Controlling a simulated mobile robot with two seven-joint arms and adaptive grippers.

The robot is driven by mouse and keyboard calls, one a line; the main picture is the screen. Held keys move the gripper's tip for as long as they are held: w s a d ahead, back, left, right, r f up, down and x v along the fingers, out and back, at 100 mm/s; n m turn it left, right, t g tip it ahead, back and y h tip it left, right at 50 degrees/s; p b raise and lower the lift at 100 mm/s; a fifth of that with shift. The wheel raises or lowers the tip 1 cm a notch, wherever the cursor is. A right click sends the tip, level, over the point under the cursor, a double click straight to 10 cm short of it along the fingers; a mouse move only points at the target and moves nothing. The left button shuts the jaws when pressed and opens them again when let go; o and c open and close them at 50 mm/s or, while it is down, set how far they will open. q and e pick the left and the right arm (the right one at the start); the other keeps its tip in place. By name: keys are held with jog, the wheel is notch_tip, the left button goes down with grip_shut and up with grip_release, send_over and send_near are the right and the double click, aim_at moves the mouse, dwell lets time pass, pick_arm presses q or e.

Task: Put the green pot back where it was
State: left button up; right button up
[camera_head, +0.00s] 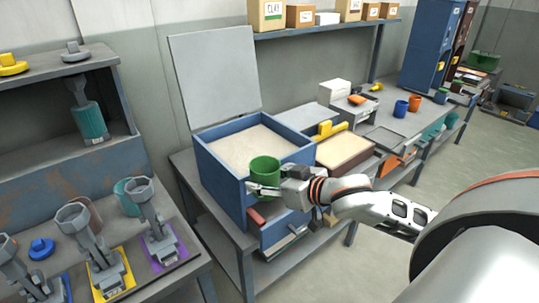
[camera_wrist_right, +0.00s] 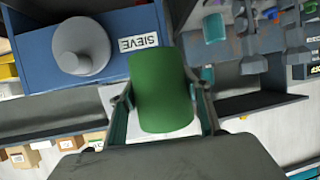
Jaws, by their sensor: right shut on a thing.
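The green pot (camera_head: 264,171) is upright in the head view, in front of the near right side of a blue sand-filled box (camera_head: 224,181). My right gripper (camera_head: 264,190) is shut on the pot. In the right wrist view the green pot (camera_wrist_right: 162,92) sits between the two fingers of the right gripper (camera_wrist_right: 163,110), one on each side. The pot's underside and what lies directly below it are hidden in the head view. My left gripper is not in view.
The blue box has a raised grey lid (camera_head: 214,72). A yellow-handled tool (camera_head: 328,130) and a tan-topped tray (camera_head: 344,150) stand right of it. Orange (camera_head: 414,103) and blue (camera_head: 400,109) pots stand farther back. A left bench holds clamp-like fixtures (camera_head: 150,208) on coloured mats.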

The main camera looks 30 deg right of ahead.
jog(key=s+a+f+m+h, duration=0.2)
jog(key=s+a+f, duration=0.5)
jog(key=a+f, duration=0.1)
jog(key=shift+s+h, duration=0.35)
jog(key=shift+h, duration=0.05)
jog(key=shift+d, duration=0.15)
